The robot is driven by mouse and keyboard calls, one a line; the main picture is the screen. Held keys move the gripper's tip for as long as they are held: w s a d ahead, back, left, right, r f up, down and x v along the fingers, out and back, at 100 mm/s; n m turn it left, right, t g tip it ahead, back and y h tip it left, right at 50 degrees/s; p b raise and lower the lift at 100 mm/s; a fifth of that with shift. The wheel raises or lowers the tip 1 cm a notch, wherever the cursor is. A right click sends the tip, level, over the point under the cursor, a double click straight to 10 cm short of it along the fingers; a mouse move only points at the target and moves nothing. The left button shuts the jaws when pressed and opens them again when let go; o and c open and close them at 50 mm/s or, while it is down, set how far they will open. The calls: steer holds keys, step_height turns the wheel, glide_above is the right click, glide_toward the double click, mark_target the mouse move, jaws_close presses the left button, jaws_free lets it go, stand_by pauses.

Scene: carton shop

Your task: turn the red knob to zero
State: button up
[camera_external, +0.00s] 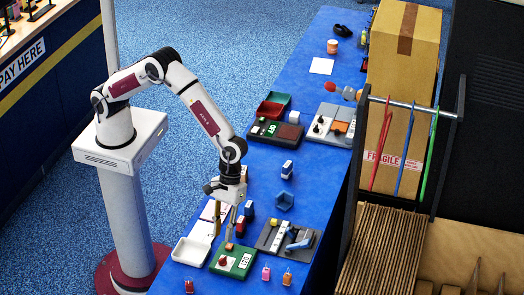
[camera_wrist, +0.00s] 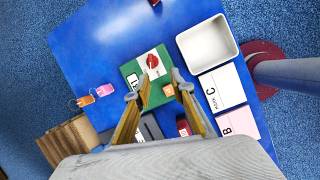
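The red knob (camera_external: 222,261) sits on a green board (camera_external: 243,263) near the front end of the blue table. In the wrist view the red knob (camera_wrist: 152,61) stands on a white plate on the green board (camera_wrist: 131,69); which mark it points at is too small to tell. My gripper (camera_external: 223,234) points down just above the board's far edge. In the wrist view my gripper (camera_wrist: 155,86) is open, its fingers apart with nothing held. A small orange block (camera_wrist: 168,90) on the board shows between the fingers, beyond them, and the knob lies farther ahead.
A white tray (camera_wrist: 184,41) and cards marked C (camera_wrist: 222,88) and B (camera_wrist: 237,122) lie beside the board. A grey board (camera_external: 271,236) with a blue handle is to its right. Pink (camera_external: 266,273) and orange tags lie nearby. A tall carton (camera_external: 402,70) stands behind a rack.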

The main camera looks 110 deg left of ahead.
steer(key=shift+s+a+f+m, duration=0.35)
steer(key=shift+s+m, duration=0.1)
steer(key=shift+s, duration=0.1)
steer(key=shift+s+a+f+m, duration=0.2)
steer(key=shift+s+a+m, duration=0.1)
steer(key=shift+s+m, duration=0.2)
steer(key=s+a+r+m+y, duration=0.2)
steer(key=s+a+r+m, duration=0.8)
steer(key=s+a+r, duration=0.2)
steer(key=shift+s+a+r, duration=0.35)
steer(key=shift+a+r, duration=0.25)
steer(key=shift+a, duration=0.05)
